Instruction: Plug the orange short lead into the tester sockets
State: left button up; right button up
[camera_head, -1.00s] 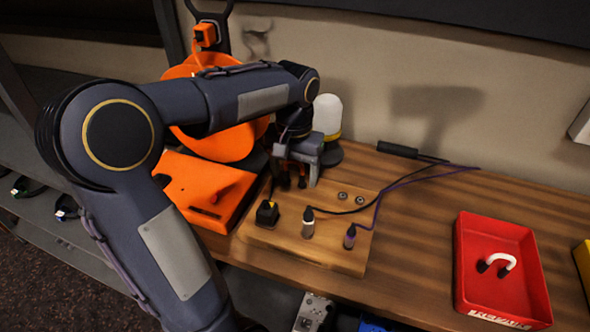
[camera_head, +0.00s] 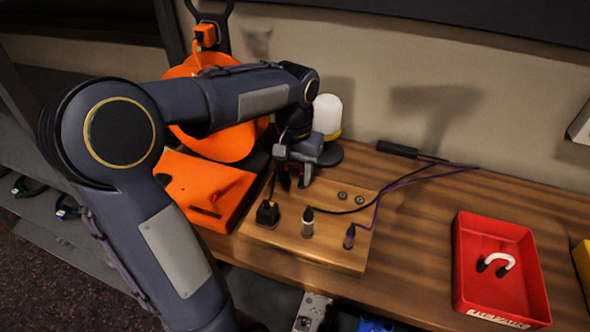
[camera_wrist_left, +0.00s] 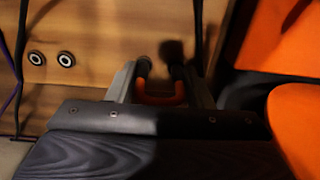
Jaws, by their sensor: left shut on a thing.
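My left gripper (camera_head: 294,182) is over the back left part of the wooden board (camera_head: 290,245). It is shut on the orange short lead (camera_wrist_left: 160,98), whose curved body shows between the fingers in the left wrist view, with dark ends pointing away from the gripper. The head view does not show the lead clearly. Two bare round sockets (camera_head: 351,197) sit on the board, right of the gripper; they also show at the left of the wrist view (camera_wrist_left: 51,58). Whether the lead's ends touch the board cannot be told. My right gripper is not in view.
A black plug (camera_head: 268,213), a white-sleeved plug (camera_head: 308,224) and a purple plug (camera_head: 350,236) stand on the board, with cables. A red tray (camera_head: 502,297) holds a white lead (camera_head: 497,262). Orange equipment (camera_head: 205,190) stands left. The desk between board and tray is clear.

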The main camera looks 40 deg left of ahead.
pick_arm(q)
jog(key=shift+r, duration=0.2)
jog(key=shift+r+p, duration=2.8)
jog(key=shift+r, duration=0.05)
